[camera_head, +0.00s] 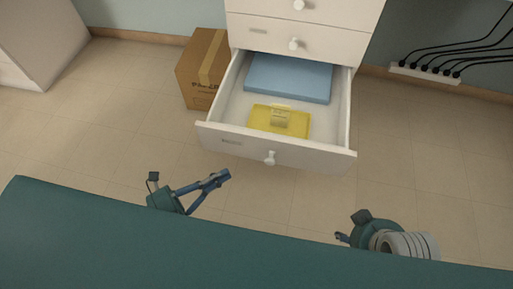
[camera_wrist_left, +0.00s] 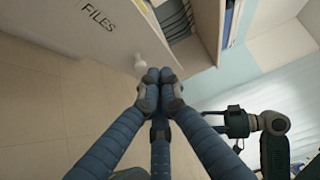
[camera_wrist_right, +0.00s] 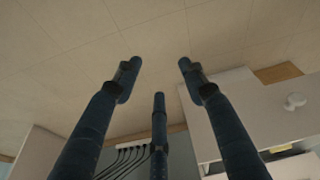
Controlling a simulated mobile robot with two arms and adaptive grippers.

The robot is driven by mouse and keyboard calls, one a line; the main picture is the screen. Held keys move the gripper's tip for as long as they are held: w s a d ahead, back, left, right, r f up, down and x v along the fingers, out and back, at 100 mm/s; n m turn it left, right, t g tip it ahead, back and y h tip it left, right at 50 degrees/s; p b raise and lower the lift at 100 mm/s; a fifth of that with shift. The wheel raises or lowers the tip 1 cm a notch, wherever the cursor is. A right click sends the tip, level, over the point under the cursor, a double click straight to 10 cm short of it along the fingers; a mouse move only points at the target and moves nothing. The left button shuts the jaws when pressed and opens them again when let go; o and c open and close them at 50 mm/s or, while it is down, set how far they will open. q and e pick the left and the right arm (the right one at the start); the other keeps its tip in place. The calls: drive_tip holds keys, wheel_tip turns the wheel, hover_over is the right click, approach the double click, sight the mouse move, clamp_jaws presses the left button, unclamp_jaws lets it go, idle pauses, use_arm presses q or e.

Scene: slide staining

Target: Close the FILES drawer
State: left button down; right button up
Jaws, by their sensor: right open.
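The open drawer (camera_head: 222,139) is pulled well out of the white cabinet, with a round white knob (camera_head: 270,158) on its front. Its label is too small to read in the head view, but the left wrist view shows FILES on the drawer front (camera_wrist_left: 60,30). A blue folder (camera_head: 290,77) and a yellow item (camera_head: 280,121) lie inside. My left gripper (camera_head: 222,176) is in front of the drawer, left of the knob. In the left wrist view its fingertips (camera_wrist_left: 160,75) are together, close to the knob (camera_wrist_left: 140,62); contact is unclear. My right gripper (camera_wrist_right: 157,72) is open and empty, low on the right.
A cardboard box (camera_head: 200,70) stands left of the cabinet. A power strip with black cables (camera_head: 425,73) is at the wall on the right. Closed drawers (camera_head: 290,38) are above the open one. The tiled floor (camera_head: 415,155) right of the drawer is clear.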

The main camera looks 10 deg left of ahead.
use_arm(q)
drive_tip(key=b, duration=0.2)
approach(272, 140)
drive_tip(key=x, duration=0.4)
drive_tip(key=shift+w+d+f+m+h, duration=0.2)
drive_tip(key=shift+w+d+m+h, duration=0.1)
drive_tip(key=shift+w+m, duration=0.1)
use_arm(e)
drive_tip(key=w+a+r+t+y, duration=0.1)
drive_tip(key=w+t, duration=0.3)
drive_tip(key=w, duration=0.4)
drive_tip(key=shift+w+a+r, duration=0.2)
drive_tip(key=shift+a+r, duration=0.45)
drive_tip(key=shift+a, duration=0.15)
